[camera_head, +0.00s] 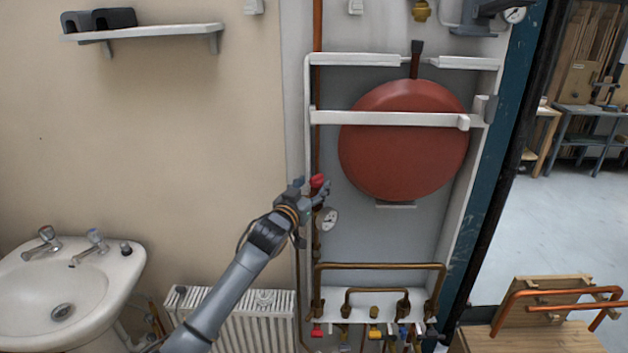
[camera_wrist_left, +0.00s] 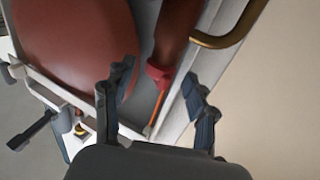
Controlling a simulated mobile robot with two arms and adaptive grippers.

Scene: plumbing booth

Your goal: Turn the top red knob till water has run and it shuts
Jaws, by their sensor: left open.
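The top red knob (camera_head: 318,181) sits on the vertical copper pipe left of the round red tank. My left gripper (camera_head: 313,190) is right at it, and the fingers cover part of the knob and its valve. In the left wrist view the red knob (camera_wrist_left: 158,73) shows between the two open fingers of my left gripper (camera_wrist_left: 158,92), with a visible gap on both sides. I cannot tell whether the fingertips reach past it in depth. My right gripper is not in view.
A round gauge (camera_head: 330,219) is just below right of the gripper. The red tank (camera_head: 400,150) hangs behind a white bar (camera_head: 390,119). A washbasin (camera_head: 120,265) and radiator (camera_head: 262,315) are at left. Several small coloured valves line the bottom of the pipe panel.

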